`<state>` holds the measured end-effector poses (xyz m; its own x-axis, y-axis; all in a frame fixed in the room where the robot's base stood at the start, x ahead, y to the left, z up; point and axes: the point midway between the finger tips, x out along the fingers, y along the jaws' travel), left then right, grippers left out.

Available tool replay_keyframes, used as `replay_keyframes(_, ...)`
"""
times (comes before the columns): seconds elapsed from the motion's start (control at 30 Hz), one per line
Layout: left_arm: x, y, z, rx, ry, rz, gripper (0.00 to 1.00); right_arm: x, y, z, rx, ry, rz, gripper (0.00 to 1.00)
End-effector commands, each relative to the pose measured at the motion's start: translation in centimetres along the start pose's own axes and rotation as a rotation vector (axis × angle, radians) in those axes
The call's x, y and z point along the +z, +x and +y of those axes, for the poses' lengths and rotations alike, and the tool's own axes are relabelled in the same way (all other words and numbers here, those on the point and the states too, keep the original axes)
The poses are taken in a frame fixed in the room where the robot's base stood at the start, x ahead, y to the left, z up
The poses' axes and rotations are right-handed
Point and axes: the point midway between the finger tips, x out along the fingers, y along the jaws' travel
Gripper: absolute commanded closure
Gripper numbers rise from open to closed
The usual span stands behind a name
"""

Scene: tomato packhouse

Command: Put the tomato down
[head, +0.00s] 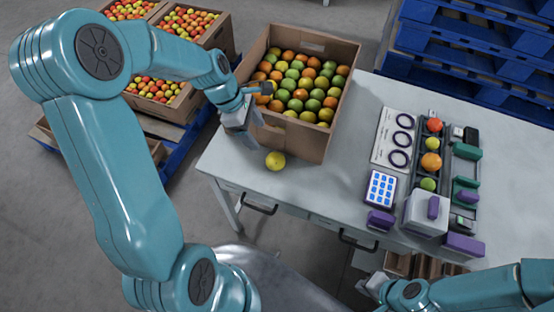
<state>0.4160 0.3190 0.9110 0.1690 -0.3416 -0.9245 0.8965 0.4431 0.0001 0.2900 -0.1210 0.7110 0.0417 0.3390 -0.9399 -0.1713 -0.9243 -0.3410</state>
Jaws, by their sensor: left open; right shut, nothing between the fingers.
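A yellow tomato (275,161) rests on the grey table just in front of the cardboard box (294,136), apart from my grippers. My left gripper (262,103) is open at the box's near left side, above and to the left of this tomato. I see nothing held in it. The box holds many green, orange, yellow and red tomatoes in rows. My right gripper (370,287) is low at the bottom of the view, below the table's front edge, shut and partly hard to make out.
A sorting tray with several tomatoes (431,161) stands at the right of the table, beside a ring gauge card (393,139), a keypad (381,188) and purple and green blocks. Full boxes stand on a pallet at left; blue pallets (480,50) stand behind. The table's middle is clear.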

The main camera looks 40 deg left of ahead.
Motion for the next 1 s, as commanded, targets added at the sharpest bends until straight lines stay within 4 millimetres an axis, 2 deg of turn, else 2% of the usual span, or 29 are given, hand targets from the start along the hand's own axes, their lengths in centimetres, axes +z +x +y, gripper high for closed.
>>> replay_keyframes(0.1, -0.1, 3.1, -0.1, -0.008, -0.001, -0.001, 0.31, 0.0, 0.1, 0.0, 0.000, 0.000, 0.000, 1.00)
replay_keyframes(0.3, -0.1, 7.1, -0.1, -0.004, 0.000, 0.000, 0.31, 0.0, 0.2, 0.1, 0.000, 0.000, 0.000, 1.00)
replay_keyframes(0.57, 0.0, 9.4, -0.1, -0.002, -0.001, 0.000, 0.31, 0.0, 0.1, 0.0, 0.000, 0.000, 0.000, 1.00)
replay_keyframes(0.8, -0.1, 13.2, -0.1, -0.001, -0.001, 0.000, 0.31, 0.0, 0.0, 0.0, 0.000, 0.000, 0.000, 1.00)
replay_keyframes(1.0, -0.1, 13.8, 0.0, 0.002, -0.002, 0.001, 0.31, 0.0, 0.0, 0.0, 0.000, 0.000, 0.000, 1.00)
